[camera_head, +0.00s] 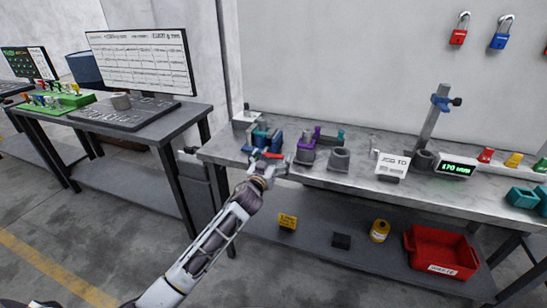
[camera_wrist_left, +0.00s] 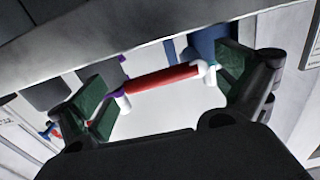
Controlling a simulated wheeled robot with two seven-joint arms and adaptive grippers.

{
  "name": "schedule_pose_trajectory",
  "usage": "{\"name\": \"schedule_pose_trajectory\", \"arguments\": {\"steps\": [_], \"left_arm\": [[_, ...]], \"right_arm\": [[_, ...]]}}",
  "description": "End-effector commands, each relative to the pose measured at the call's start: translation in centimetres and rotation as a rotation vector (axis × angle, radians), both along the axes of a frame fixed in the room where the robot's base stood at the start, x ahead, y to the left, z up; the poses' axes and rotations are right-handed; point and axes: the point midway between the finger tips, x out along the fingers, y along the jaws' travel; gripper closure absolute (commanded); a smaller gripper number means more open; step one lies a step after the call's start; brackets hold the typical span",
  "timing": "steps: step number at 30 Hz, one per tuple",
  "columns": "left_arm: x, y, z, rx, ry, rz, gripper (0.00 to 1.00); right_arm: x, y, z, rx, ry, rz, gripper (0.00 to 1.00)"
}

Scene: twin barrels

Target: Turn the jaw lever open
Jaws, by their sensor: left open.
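The jaw lever is a red bar (camera_head: 272,155) at the front edge of the grey workbench, in front of a blue vise-like fixture (camera_head: 262,137). In the left wrist view the red bar (camera_wrist_left: 160,80) lies slightly tilted, with white end pieces. My left gripper (camera_head: 266,165) is at the bench's front edge, right by the lever. In the left wrist view its green-padded fingers (camera_wrist_left: 168,90) are spread wide, one towards each end of the bar. I cannot tell whether either finger touches it. My right gripper is not in view.
A purple fixture (camera_head: 305,153) and a grey cup-like part (camera_head: 340,158) stand just right of the blue fixture. A white sign (camera_head: 393,165) and a green display (camera_head: 457,168) are further right. A red bin (camera_head: 441,252) sits on the lower shelf. A second table (camera_head: 190,118) stands left.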

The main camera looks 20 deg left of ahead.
Motion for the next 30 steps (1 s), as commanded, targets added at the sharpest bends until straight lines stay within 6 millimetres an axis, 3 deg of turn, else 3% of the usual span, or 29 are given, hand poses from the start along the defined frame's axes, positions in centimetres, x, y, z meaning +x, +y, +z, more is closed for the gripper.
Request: {"name": "schedule_pose_trajectory", "arguments": {"steps": [7, 20, 30], "left_arm": [[1.3, -0.1, 0.0, 0.001, 0.0, 0.0, 0.0], [1.6, -0.1, 0.0, 0.0, 0.0, 0.0, 0.0], [1.6, -0.1, 0.0, 0.0, 0.0, -0.001, 0.44]], "right_arm": [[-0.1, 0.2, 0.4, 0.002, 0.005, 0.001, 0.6], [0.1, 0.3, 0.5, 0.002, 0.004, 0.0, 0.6], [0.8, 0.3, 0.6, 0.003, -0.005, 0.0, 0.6]]}}
